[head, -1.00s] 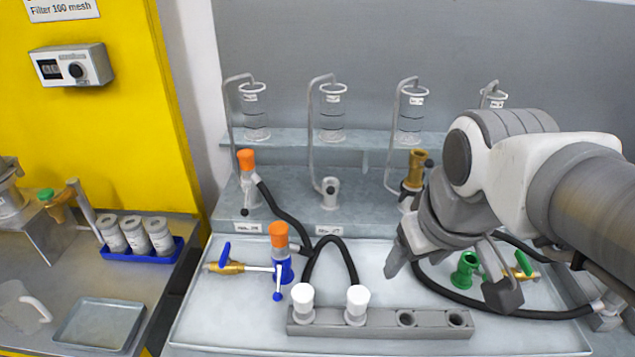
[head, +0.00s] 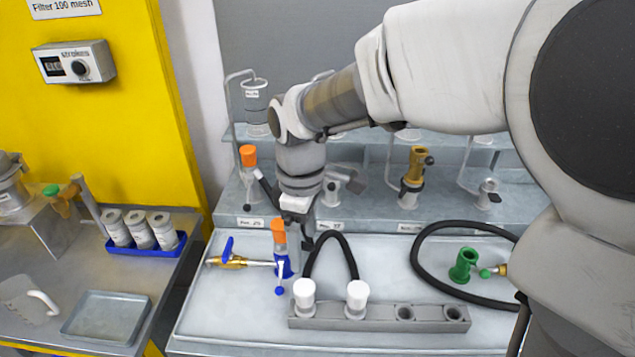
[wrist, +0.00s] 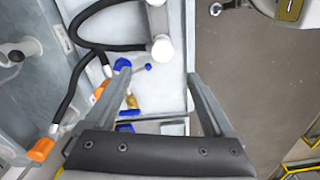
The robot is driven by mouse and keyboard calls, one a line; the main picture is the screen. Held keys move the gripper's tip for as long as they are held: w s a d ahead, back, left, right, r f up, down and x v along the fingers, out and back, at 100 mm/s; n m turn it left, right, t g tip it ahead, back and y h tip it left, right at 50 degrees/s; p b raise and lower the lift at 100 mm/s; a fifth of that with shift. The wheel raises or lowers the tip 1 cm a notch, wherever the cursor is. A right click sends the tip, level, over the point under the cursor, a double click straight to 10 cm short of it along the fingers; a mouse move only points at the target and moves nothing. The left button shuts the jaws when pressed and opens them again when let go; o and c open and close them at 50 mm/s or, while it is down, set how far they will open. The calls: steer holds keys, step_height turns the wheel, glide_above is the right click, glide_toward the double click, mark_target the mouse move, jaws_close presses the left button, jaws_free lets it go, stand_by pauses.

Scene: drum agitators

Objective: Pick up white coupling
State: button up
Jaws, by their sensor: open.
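Two white couplings stand upright in the left holes of a grey block (head: 385,317) at the tray's front: the left one (head: 304,293) and the right one (head: 357,297). In the wrist view one white coupling (wrist: 161,48) lies beyond the gap between my fingertips, and part of another (wrist: 157,3) shows at the top edge. My gripper (head: 300,242) is behind and above the left coupling, close to the blue-and-orange valve. In the wrist view my gripper (wrist: 157,77) is open with nothing between its fingers. The head view partly hides the fingers.
A blue valve with an orange top (head: 281,262) stands left of the couplings. A black hose (head: 333,236) arches behind them. The tray (head: 210,310) is clear at front left.

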mark_target(306, 285)
step_height(306, 285, down, 11)
steer(key=shift+f+b, duration=0.2)
steer(key=shift+b, duration=0.3)
steer(key=f, duration=0.5)
steer(key=shift+s+f, duration=0.1)
steer(key=shift+s, duration=0.15)
jaws_close()
